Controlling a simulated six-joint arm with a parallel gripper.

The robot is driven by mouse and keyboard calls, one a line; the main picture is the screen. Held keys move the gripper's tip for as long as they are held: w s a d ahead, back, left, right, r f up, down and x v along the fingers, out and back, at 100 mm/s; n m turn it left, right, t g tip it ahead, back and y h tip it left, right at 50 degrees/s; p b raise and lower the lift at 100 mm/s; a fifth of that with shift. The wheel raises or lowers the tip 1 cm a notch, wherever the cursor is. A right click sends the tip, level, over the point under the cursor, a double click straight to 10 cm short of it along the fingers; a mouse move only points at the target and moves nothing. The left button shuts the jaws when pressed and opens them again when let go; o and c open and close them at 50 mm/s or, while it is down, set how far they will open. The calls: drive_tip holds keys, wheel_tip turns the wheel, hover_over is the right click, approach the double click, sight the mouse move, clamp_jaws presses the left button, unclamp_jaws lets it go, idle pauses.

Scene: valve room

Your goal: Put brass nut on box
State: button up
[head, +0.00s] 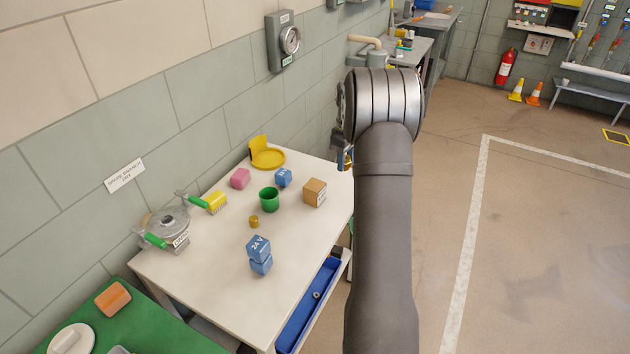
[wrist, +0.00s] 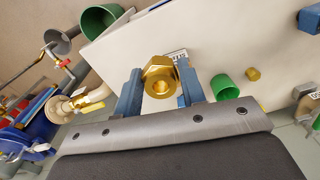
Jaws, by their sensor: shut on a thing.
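The brass nut (wrist: 158,78) is a hexagonal piece with a hole, held between the two blue-grey fingers of my gripper (wrist: 160,86) in the wrist view. The gripper is shut on it, above the white table. In the head view my gripper (head: 343,150) is mostly hidden behind my arm, at the table's right edge. The box (head: 315,193) is a tan block with a white label, standing on the right part of the table. In the wrist view a white printed label shows just behind the nut; the rest of the box there is largely hidden.
A yellow tray (head: 268,158) is at the back.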

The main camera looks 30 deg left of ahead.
hover_over(315, 185)
wheel_tip(315, 185, down, 6)
drive_tip(key=shift+f, duration=1.95)
drive_tip(key=shift+f, duration=0.15)
drive_tip(key=o, duration=1.1)
wheel_tip(315, 185, up, 12)
